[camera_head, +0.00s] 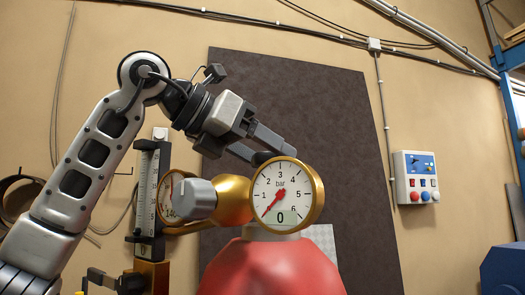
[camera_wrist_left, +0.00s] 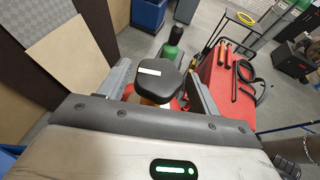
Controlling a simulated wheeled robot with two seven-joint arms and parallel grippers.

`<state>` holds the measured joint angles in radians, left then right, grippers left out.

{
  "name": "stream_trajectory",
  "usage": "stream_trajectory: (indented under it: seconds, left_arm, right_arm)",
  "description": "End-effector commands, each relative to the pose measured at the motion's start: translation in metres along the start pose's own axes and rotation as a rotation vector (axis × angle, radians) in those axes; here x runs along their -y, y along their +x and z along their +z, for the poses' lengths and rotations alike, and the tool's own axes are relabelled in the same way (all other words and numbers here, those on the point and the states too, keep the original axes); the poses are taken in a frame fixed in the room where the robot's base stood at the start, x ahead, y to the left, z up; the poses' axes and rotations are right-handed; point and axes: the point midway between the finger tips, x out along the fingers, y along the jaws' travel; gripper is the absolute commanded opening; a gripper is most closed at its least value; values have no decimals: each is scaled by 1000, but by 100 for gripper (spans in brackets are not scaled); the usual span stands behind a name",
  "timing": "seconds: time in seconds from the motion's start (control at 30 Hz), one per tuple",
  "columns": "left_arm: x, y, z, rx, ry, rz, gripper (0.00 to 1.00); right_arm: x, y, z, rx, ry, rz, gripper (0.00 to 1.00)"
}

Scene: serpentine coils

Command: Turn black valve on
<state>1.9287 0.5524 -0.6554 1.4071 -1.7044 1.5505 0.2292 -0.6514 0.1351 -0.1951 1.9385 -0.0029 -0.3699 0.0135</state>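The black valve knob (camera_wrist_left: 157,82) carries a white stripe and sits above an orange-brass part in the left wrist view. In the head view it is mostly hidden, with a dark edge (camera_head: 262,157) showing above the gauge. My left gripper (camera_head: 258,143) reaches down to it from the upper left. Its two fingers are apart, one on each side of the knob in the left wrist view (camera_wrist_left: 157,84). Gaps seem to show between fingers and knob; contact is not clear. The front pressure gauge (camera_head: 283,196) has its red needle near zero. My right gripper is not in view.
A red cylinder (camera_head: 270,268) stands below the gauge. A brass regulator (camera_head: 235,198) with a grey knob (camera_head: 198,199) and a second gauge sits to its left. A scaled flow meter (camera_head: 147,190) stands further left. A wall control box (camera_head: 416,178) hangs at right.

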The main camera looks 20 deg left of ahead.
Motion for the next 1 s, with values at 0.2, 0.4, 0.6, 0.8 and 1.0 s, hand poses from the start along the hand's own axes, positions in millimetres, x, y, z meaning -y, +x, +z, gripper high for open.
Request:
stream_trajectory:
  seconds: [0.2,0.4,0.6,0.8,1.0]
  left_arm:
    - [0,0,0,0,-1,1,29]
    - [3,0,-1,-1,-44,124,29]
    - [4,0,0,0,-99,243,29]
    - [3,0,0,-1,-103,247,29]
    - [3,0,0,-1,-103,246,74]
  right_arm:
    - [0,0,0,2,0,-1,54]
    - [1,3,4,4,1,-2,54]
    - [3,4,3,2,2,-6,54]
    - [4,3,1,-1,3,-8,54]
    - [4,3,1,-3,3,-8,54]
